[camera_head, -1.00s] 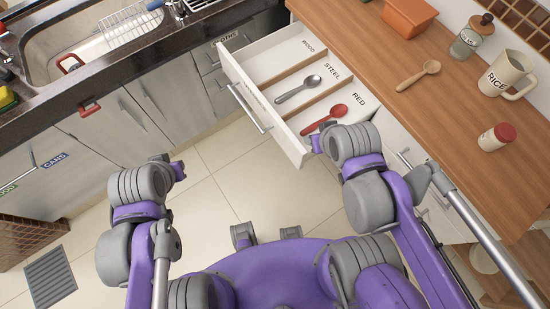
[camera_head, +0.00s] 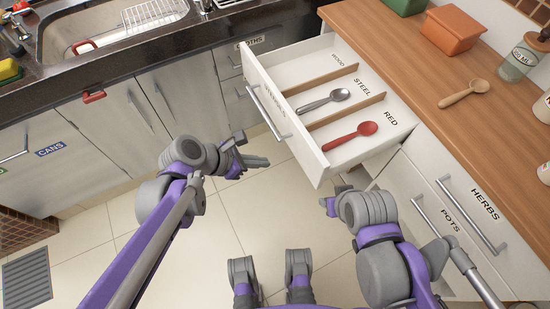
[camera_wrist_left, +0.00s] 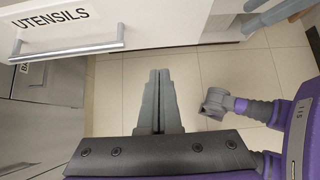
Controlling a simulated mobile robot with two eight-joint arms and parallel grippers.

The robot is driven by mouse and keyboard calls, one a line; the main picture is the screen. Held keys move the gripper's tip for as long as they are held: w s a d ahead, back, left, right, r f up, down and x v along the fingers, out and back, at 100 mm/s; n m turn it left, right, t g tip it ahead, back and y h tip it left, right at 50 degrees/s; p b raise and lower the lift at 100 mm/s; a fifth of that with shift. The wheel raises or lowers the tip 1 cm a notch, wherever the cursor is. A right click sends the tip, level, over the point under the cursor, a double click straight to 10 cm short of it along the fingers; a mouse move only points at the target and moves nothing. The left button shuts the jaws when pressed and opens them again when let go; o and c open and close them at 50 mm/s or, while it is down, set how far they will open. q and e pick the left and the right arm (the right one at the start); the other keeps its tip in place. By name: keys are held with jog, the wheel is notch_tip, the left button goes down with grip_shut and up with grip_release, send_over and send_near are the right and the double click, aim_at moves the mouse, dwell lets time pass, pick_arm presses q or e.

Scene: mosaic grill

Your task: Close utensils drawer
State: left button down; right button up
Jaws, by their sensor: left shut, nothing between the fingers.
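The utensils drawer (camera_head: 292,137) is pulled open from the counter on the right. It has WOOD, STEEL and RED compartments; a steel spoon (camera_head: 322,101) lies in STEEL and a red spoon (camera_head: 350,136) in RED. Its UTENSILS front and bar handle (camera_wrist_left: 68,50) show at the top left of the left wrist view. My left gripper (camera_head: 262,162) is shut and empty, in the air left of the drawer front, apart from it. Its shut fingers (camera_wrist_left: 159,85) point toward the drawer in the wrist view. My right gripper (camera_head: 328,205) is below the drawer's near corner; its fingers are mostly hidden.
A wooden counter (camera_head: 450,80) holds a wooden spoon, a jar and an orange box (camera_head: 453,30). Closed POTS and HERBS drawers (camera_head: 440,205) are at the right. A CLOTHS drawer (camera_head: 232,60) is beyond the open drawer. The tiled floor between is clear.

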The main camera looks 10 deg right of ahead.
aim_at(302, 158)
pick_arm(q)
jog(key=shift+w+d+r+b+x, duration=0.1)
jog(key=shift+d+r+b+x, duration=0.25)
jog(key=shift+x, duration=1.6)
jog(key=shift+w+d+r+b+x, duration=0.15)
jog(key=shift+d+r+b+x, duration=0.2)
jog(key=shift+x, duration=1.6)
jog(key=shift+w+d+r+b+x, duration=0.1)
jog(key=shift+d+r+b+x, duration=0.3)
jog(key=shift+x, duration=1.55)
pick_arm(e)
jog(key=shift+f, duration=1.45)
